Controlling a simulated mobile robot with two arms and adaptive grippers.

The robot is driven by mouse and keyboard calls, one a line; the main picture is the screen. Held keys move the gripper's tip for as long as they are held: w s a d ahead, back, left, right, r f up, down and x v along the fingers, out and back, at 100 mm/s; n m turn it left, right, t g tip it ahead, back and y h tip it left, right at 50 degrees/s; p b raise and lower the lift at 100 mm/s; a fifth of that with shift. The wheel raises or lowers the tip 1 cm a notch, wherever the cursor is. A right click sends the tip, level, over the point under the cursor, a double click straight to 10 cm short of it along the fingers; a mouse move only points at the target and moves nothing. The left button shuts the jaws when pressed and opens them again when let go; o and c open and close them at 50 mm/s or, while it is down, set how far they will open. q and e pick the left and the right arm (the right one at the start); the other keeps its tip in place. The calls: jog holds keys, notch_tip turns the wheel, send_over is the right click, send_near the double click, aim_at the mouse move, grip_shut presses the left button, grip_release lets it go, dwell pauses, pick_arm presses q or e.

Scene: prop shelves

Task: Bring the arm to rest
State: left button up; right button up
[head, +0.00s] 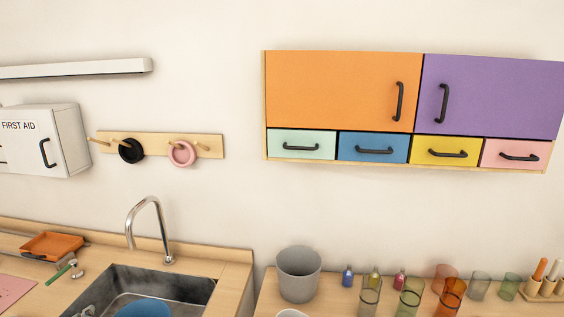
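Neither of my grippers nor either arm shows in the head view. The task names no object other than the arm. The view takes in a wall with a cabinet (345,90), a peg rail (210,146) and a counter below. Whether my grippers hold anything cannot be seen.
A sink (196,291) with a tall faucet (148,215) is at lower left. A grey bucket (298,275), several coloured cups and small bottles stand on the right counter (270,300). A first aid box (62,140) and a wall shelf (75,69) are at left.

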pick_arm(q)
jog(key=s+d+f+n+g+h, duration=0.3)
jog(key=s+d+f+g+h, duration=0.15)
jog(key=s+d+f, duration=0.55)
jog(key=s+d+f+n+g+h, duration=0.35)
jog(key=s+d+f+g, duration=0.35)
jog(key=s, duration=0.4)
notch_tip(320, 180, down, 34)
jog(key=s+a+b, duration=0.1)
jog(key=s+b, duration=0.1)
jog(key=b, duration=0.4)
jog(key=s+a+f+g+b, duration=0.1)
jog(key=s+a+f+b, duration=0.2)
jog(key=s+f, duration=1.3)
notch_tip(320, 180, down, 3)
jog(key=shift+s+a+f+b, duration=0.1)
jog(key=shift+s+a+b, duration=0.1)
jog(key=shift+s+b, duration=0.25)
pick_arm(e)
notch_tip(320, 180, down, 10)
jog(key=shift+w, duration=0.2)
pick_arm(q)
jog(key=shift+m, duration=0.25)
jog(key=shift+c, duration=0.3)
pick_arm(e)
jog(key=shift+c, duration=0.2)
